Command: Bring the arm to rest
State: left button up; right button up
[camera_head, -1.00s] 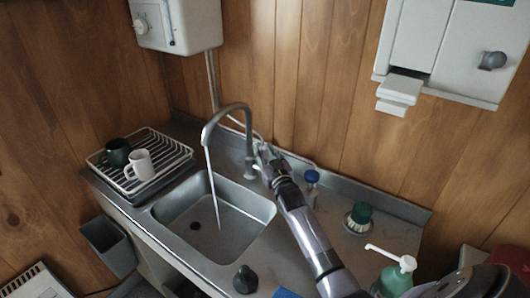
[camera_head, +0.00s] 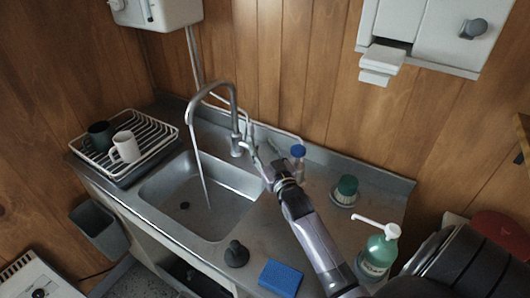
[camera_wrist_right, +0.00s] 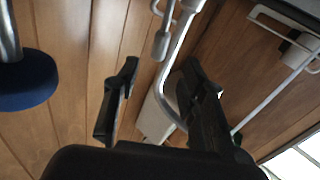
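My right arm reaches in from the lower right in the head view. Its gripper (camera_head: 257,158) is just right of the base of the curved metal tap (camera_head: 233,97), over the back of the counter. In the right wrist view the two dark fingers (camera_wrist_right: 158,95) stand apart, with nothing held between them. The tap pipe (camera_wrist_right: 176,65) shows behind them. A thin stream of water (camera_head: 203,178) runs from the tap into the sink (camera_head: 163,190). My left gripper is not in view.
A blue-topped fitting (camera_head: 298,151) stands close behind my right arm. A green brush (camera_head: 346,188), a soap pump bottle (camera_head: 379,252), a blue sponge (camera_head: 280,278) and a dark stopper (camera_head: 236,254) are around the arm. A dish rack (camera_head: 155,132) with two mugs is at left.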

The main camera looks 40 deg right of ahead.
jog(key=shift+v, duration=0.8)
